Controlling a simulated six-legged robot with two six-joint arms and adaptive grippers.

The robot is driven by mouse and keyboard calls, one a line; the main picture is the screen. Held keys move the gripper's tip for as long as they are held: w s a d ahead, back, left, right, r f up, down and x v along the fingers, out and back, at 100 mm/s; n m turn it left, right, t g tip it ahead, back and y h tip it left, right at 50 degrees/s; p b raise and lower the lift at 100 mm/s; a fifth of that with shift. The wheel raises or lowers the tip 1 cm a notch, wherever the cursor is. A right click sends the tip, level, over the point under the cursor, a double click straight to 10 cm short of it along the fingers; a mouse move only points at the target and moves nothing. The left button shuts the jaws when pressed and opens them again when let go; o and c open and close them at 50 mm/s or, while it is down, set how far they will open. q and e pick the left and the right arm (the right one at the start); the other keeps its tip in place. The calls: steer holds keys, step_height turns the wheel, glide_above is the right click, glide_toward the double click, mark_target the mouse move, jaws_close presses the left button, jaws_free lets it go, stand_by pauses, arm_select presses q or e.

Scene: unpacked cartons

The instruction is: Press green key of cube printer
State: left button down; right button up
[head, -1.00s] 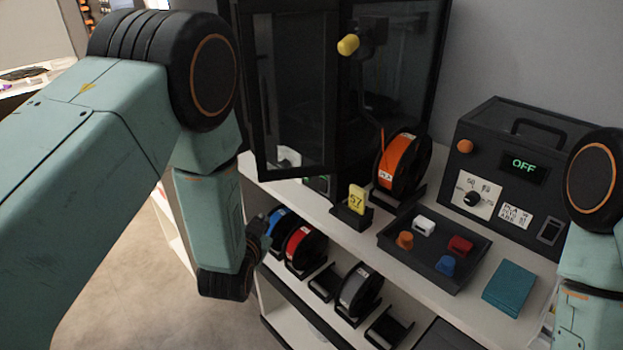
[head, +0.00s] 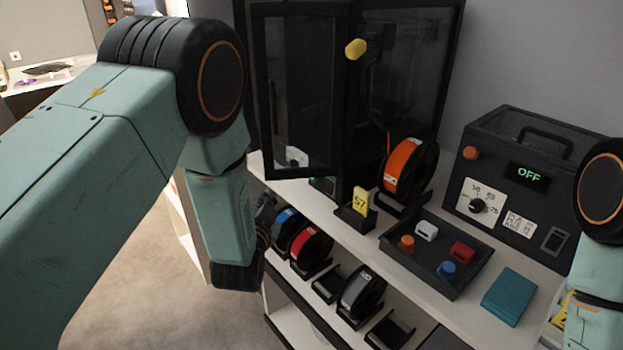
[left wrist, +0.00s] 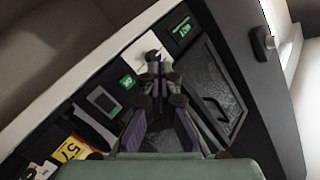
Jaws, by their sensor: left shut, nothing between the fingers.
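The cube printer (head: 350,80) is a dark glass-fronted cabinet on the shelf, its glazed door swung open at the left. Behind the door's lower edge, a little green shows at its base. In the left wrist view its front panel (left wrist: 88,118) carries a small green key (left wrist: 127,82), a grey framed rectangle, a knob on a white label and a green-lit display. My left gripper (left wrist: 155,70) is shut and empty, its tips in front of the white label, beside the green key. Contact cannot be told. In the head view it is dark and partly hidden by my arm. My right gripper is out of view.
A dark tray (head: 420,262) of small parts, a teal box (head: 509,296) and a dark machine reading OFF (head: 490,160) stand farther right. Several spools sit on the lower shelf.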

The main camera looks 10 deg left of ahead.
arm_select(q)
steer(key=w+d+b, duration=0.1)
steer(key=w+d, duration=0.1)
steer(key=w, duration=0.1)
steer(key=w+d+b, duration=0.1)
steer(key=w+d, duration=0.2)
steer(key=shift+d+r, duration=0.15)
steer(key=shift+d, duration=0.1)
steer(key=shift+w+a+f, duration=0.2)
steer(key=shift+w+f, duration=0.05)
steer(key=shift+w, duration=0.3)
steer(key=shift+s+d+r, duration=0.2)
steer(key=shift+s+d, duration=0.05)
steer(key=shift+d, duration=0.05)
steer(key=shift+w+a+f, duration=0.15)
steer(key=shift+w+a, duration=0.05)
steer(key=shift+s+d, duration=0.15)
steer(key=shift+d, duration=0.05)
steer(key=shift+a, duration=0.15)
